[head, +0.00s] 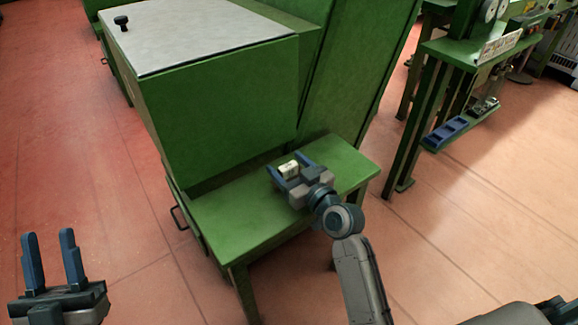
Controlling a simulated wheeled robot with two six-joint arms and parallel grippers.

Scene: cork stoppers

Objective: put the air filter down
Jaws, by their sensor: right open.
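A small cream block with dark marks, which I take to be the air filter (288,168), is at the green bench top (235,217). My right gripper (286,163) is over the bench, its blue fingers apart on either side of the block. I cannot tell whether the fingers touch it, or whether it rests fully on the bench. My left gripper (48,236) is at the lower left, away from the bench, with its fingers apart and nothing between them.
A large green machine cabinet (220,105) with a grey top (195,30) rises right behind the bench. A green machine stand (430,90) with a blue tray (445,132) is at the upper right. Bare bench top lies left of my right gripper.

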